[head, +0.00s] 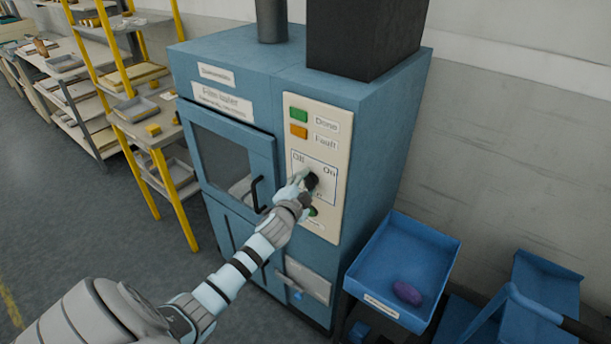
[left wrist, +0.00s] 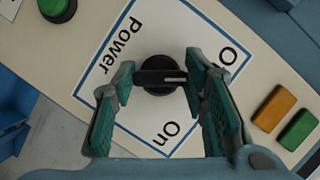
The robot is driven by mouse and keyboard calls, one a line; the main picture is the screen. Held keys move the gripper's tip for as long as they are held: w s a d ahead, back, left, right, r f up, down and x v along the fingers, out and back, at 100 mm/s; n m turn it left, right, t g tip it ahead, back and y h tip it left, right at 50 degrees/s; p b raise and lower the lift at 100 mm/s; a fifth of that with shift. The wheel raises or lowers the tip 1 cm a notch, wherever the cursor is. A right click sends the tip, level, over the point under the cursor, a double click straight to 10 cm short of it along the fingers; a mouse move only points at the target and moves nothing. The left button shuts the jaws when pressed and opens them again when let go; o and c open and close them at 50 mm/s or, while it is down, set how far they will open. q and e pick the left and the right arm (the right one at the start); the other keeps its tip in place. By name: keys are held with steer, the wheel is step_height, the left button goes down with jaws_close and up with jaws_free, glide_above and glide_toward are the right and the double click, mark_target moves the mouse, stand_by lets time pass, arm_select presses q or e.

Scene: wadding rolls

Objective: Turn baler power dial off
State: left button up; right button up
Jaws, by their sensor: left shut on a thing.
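The power dial (head: 312,182) is a black knob on the cream control panel (head: 297,222) of the blue baler (head: 385,150). "Off" is printed at its upper left and "On" at its upper right in the head view. My left gripper (head: 302,180) is at the dial and partly covers it. In the left wrist view, the gripper (left wrist: 159,66) has its fingers on both sides of the dial's bar (left wrist: 160,77), shut on it. A pale line on the bar points right, between the two words and nearer "Off". My right gripper is not in view.
A green lamp (head: 299,115) and an orange lamp (head: 299,132) sit above the dial, and a green button (left wrist: 57,8) below it. A black door handle (head: 256,195) juts out at the left. A blue bin (head: 375,262) holding a purple item (head: 407,293) stands at the right.

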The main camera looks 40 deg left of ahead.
arm_select(q)
steer(key=shift+n+h+p, duration=0.3)
steer(key=shift+n+p, duration=0.4)
steer(key=shift+p, duration=0.1)
steer(key=o, duration=1.2)
steer(key=shift+c, duration=0.2)
steer(key=shift+s, duration=0.1)
steer(key=v, duration=1.2)
steer(key=shift+r, duration=0.15)
steer(key=shift+a, duration=0.1)
